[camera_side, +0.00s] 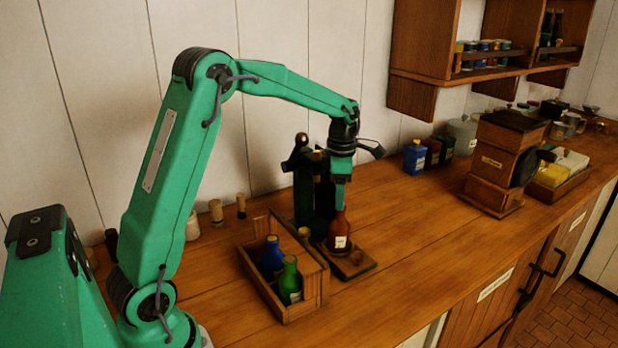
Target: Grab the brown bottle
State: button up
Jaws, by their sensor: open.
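The brown bottle (339,236) stands upright on a small dark wooden base at the middle of the counter, with a pale label on its front. My gripper (340,200) points straight down right above it, and its lower end overlaps the bottle's neck in the picture. The gripper is open. The fingers are small here, and I cannot tell whether they are around the neck or touching it.
A wooden crate (298,308) left of the brown bottle holds a blue bottle (271,258) and a green bottle (290,280). A dark upright device (304,190) stands just behind. A wooden grinder-like box (497,165) stands at right. The counter (410,240) between is clear.

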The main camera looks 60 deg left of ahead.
aim_at(339, 227)
jog(key=shift+f, duration=2.4)
jog(key=shift+c, duration=0.2)
grip_shut()
